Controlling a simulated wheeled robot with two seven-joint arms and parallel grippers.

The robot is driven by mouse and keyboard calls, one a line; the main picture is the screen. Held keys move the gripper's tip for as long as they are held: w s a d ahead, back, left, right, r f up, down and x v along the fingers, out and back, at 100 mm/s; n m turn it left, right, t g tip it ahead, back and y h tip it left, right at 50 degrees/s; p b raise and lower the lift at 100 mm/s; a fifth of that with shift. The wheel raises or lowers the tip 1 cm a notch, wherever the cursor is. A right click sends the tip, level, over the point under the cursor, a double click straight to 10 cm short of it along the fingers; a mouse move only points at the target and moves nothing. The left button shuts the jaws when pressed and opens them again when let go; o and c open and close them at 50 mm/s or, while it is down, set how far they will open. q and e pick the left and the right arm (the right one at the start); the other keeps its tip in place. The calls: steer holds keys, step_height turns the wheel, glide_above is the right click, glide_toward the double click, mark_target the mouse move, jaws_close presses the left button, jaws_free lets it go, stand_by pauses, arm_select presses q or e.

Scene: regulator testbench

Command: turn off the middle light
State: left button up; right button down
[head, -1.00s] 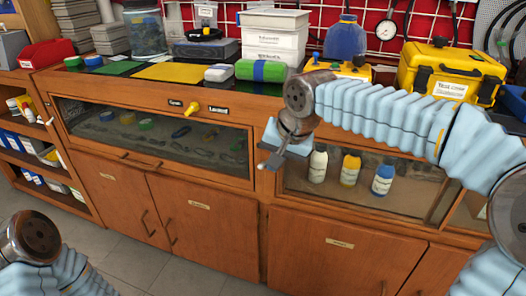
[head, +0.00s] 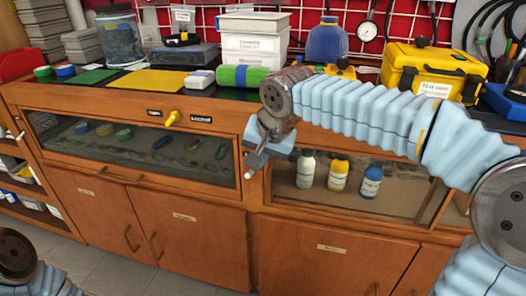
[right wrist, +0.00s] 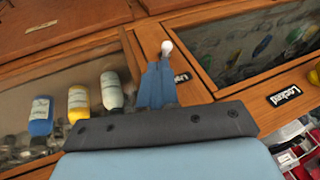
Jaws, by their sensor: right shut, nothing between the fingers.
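A small white-tipped knob (head: 249,174) stands out from the wooden post between the two glass-fronted cases. It also shows in the right wrist view (right wrist: 167,46), just past my fingertips. No lamp that I can name shows clearly. My right gripper (head: 255,163) is in front of this post, close to the knob. In the right wrist view its blue fingers (right wrist: 160,70) are together and empty, pointing at the knob. I cannot tell whether they touch it. Of my left arm only a part shows at the bottom left; its gripper is out of view.
Another white-tipped knob (head: 21,135) is on the post at the far left. A yellow latch (head: 172,118) sits beside a "Locked" label (head: 201,119). Bottles (head: 338,176) stand in the right case. A yellow case (head: 432,72) and white boxes (head: 252,45) crowd the benchtop.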

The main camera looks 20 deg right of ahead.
mark_target(252, 172)
steer(key=shift+x, duration=2.2)
steer(key=f+t+h+b, duration=0.1)
steer(key=t+b, duration=0.1)
steer(key=b, duration=0.5)
steer(key=s+a+f+t+h+b, duration=0.1)
steer(key=b, duration=0.5)
steer(key=shift+s+f+n+t+b, duration=0.25)
steer(key=shift+f+n+t+b, duration=0.1)
steer(key=shift+n+t, duration=0.05)
steer(key=shift+r, duration=0.1)
steer(key=shift+r+p, duration=0.55)
steer(key=shift+r, duration=0.15)
